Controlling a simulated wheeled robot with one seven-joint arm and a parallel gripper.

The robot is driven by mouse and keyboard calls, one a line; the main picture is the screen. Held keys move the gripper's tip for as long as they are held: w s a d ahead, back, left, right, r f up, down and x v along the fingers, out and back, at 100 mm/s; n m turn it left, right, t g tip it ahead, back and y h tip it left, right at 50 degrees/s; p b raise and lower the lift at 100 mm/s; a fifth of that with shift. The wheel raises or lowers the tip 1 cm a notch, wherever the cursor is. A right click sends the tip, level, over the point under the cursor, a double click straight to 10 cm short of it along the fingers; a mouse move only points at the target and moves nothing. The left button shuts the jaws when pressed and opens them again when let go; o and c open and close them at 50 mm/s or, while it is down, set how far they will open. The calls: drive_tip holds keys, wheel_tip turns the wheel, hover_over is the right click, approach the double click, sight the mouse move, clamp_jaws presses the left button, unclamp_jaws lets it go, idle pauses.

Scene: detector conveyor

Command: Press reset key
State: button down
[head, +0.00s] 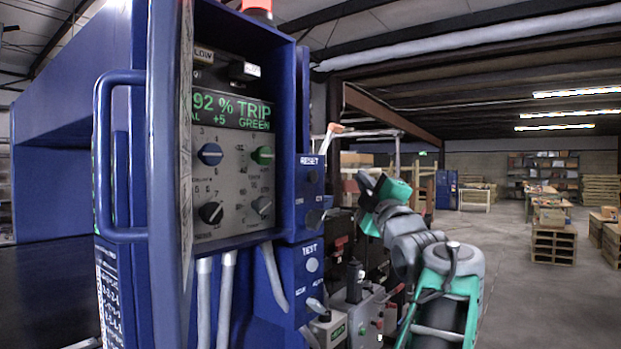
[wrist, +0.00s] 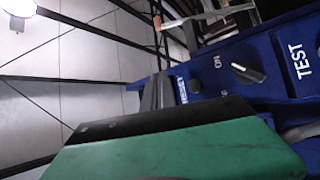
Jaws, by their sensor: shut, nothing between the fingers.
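The blue reset box (head: 302,200), labelled RESET, is mounted on the right side of the detector cabinet in the head view. Its small dark round reset key (head: 313,177) sits below the label, above a switch knob. In the wrist view the key (wrist: 195,86) shows beside the RESET label. My gripper (wrist: 158,88) is shut and empty; its grey fingers stand just left of the key and label in the wrist view. I cannot tell whether they touch the box. In the head view my arm reaches up at the right, and the fingertips are not clear.
A blue TEST box (head: 302,281) sits directly below the reset box. The open cabinet door with a handle (head: 104,160) is left of the control panel (head: 228,185), whose display reads 92 % TRIP and GREEN. Open floor (head: 550,295) lies at the right.

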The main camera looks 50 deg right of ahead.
sight(312, 177)
drive_tip(key=shift+w+a, duration=0.1)
drive_tip(key=shift+w, duration=0.05)
drive_tip(key=w+p, duration=0.3)
drive_tip(key=w, duration=0.6)
drive_tip(key=shift+a, duration=0.45)
idle(1.4)
drive_tip(key=shift+w+b, duration=0.35)
